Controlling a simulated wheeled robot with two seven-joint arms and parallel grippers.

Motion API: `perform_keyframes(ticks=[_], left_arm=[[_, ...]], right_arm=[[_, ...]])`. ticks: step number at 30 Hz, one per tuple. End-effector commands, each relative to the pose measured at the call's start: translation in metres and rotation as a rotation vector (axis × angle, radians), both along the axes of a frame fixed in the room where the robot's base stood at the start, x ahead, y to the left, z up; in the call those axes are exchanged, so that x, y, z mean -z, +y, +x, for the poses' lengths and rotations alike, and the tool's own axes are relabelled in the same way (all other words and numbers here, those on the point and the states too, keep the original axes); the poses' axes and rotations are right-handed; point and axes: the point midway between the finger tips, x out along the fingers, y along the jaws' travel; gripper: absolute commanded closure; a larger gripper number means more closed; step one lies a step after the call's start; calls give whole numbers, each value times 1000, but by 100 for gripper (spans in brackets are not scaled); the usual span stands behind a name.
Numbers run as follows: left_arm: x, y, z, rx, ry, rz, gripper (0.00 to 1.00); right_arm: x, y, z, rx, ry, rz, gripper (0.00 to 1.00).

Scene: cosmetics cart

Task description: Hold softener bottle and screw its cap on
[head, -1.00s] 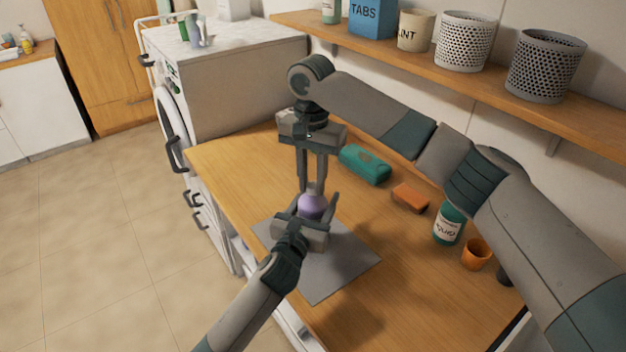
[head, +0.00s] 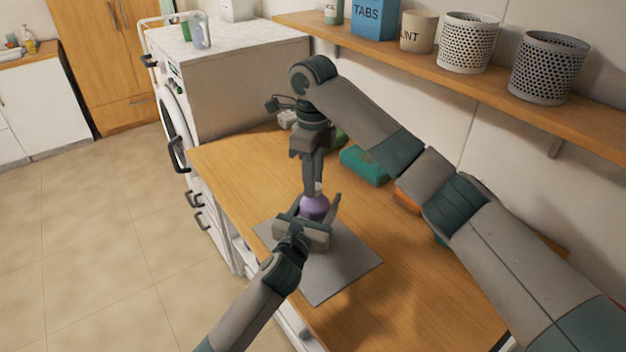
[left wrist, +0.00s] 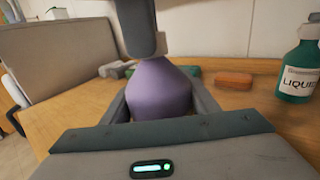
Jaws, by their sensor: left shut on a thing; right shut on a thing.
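The purple softener bottle (head: 315,208) stands upright over the grey mat (head: 343,277). It also fills the middle of the left wrist view (left wrist: 158,90). My left gripper (head: 319,212) is shut around the bottle's body from the near side. My right gripper (head: 314,188) points down from above, at the bottle's top. It is shut on a small pale cap (head: 318,187), mostly hidden between its fingers. In the left wrist view the right fingers cover the bottle's neck, so how the cap sits on it cannot be seen.
A teal pack (head: 363,166) and an orange block (head: 407,200) lie behind, partly under my right arm. A teal labelled bottle (left wrist: 300,68) stands at the right in the left wrist view. The wooden worktop (head: 400,290) is clear at the front right.

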Motion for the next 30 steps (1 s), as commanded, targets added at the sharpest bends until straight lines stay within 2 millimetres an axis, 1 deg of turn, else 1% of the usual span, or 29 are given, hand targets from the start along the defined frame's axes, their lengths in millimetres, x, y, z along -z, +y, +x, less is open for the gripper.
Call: perform_keyframes(ticks=[3,11,12,13,14,23,26,30], left_arm=[[1,-1,-1,1,1,0,100],[1,-1,-1,1,1,0,100],[1,-1,-1,1,1,0,100],[1,-1,-1,1,1,0,100],[1,-1,-1,1,1,-1,100],[1,0,0,1,1,-1,100],[1,0,0,1,1,-1,100],[1,0,0,1,1,-1,100]], right_arm=[[0,0,1,51,-3,1,97],[0,0,1,53,-3,1,97],[0,0,1,53,-3,1,67],[0,0,1,53,-3,1,60],[0,0,1,52,-3,1,58],[-1,0,1,51,-1,0,58],[-6,0,1,51,-2,1,58],[-20,0,1,51,-3,1,58]])
